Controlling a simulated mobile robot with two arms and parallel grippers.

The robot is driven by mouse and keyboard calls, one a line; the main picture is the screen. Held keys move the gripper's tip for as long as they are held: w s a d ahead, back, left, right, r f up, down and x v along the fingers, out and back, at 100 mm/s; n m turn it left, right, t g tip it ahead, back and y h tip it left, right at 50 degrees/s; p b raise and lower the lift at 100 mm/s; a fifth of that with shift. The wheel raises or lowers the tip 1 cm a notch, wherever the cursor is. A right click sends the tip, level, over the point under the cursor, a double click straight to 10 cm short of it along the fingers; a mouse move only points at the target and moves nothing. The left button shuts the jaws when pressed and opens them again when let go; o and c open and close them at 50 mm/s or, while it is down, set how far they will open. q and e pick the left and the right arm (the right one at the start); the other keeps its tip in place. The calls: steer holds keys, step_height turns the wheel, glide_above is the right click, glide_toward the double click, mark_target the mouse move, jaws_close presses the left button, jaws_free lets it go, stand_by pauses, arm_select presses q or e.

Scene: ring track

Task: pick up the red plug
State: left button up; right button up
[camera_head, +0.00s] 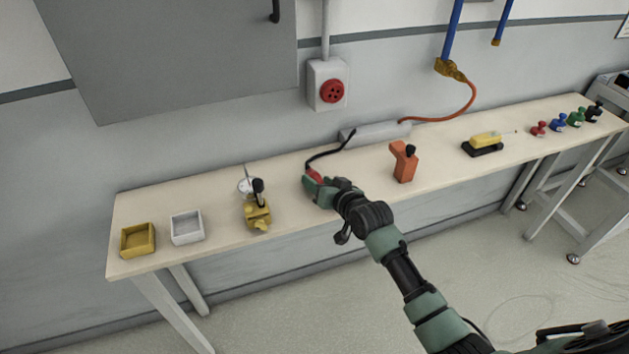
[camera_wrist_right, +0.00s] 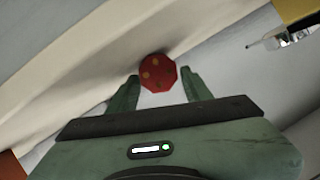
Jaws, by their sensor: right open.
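The red plug (camera_head: 315,175) is at the end of a black cable on the long bench, in front of a grey power strip. In the right wrist view the red plug (camera_wrist_right: 158,73) shows its round face with brass-coloured dots, between the tips of my two green fingers. My right gripper (camera_head: 310,184) is open at the plug, with a finger on either side of it; it also fills the lower part of the right wrist view (camera_wrist_right: 159,88). Contact between fingers and plug cannot be told. The gripper hides part of the plug in the head view. My left gripper is out of view.
On the bench (camera_head: 140,205), a yellow device (camera_head: 257,213) stands left of my gripper and an orange block (camera_head: 404,163) stands right. The grey power strip (camera_head: 377,133) lies behind. A red wall socket (camera_head: 332,91) is above. Two small trays are at far left.

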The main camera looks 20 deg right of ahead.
steer(key=shift+c, duration=0.2)
jaws_close()
